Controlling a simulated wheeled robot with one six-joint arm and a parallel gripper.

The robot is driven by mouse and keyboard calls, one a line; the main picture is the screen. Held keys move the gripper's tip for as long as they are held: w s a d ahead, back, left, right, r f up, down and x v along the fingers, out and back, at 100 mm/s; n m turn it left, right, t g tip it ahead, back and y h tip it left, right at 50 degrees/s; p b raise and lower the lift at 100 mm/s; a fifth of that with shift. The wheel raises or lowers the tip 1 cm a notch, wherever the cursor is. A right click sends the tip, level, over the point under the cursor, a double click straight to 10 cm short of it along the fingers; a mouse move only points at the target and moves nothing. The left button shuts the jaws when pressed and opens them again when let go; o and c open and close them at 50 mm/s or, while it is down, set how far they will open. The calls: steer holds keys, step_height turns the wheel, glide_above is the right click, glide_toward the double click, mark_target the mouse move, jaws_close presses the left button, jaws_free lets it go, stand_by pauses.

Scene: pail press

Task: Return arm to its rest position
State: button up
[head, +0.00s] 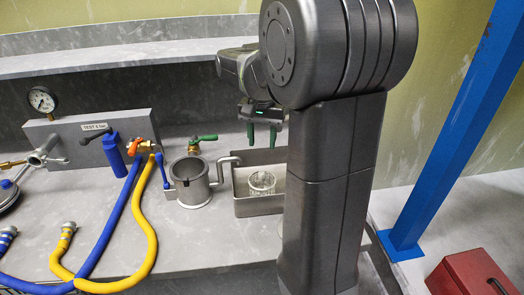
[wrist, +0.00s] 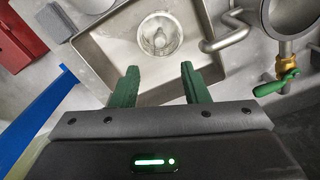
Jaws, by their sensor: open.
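My gripper (head: 262,134) hangs over the back of a metal basin, its two green fingers pointing down, apart and empty. In the wrist view the green fingers (wrist: 158,85) are spread with nothing between them. The basin (head: 240,207) stands on the grey bench and holds a clear glass-like vessel (head: 262,182). In the wrist view the vessel (wrist: 160,33) sits in the basin, ahead of the fingertips and apart from them. My arm hides the right part of the basin in the head view.
A grey metal pot (head: 192,185) with a bent pipe stands left of the basin. A yellow hose (head: 147,230) and blue hose (head: 112,228) lie left. A gauge (head: 41,100) tops a block. A blue post (head: 450,130) and red box (head: 470,274) stand right.

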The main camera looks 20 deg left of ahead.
mark_target(262, 173)
steer(key=shift+r, duration=0.3)
step_height(262, 173, down, 12)
steer(key=shift+f, duration=0.1)
steer(key=shift+r, duration=1.9)
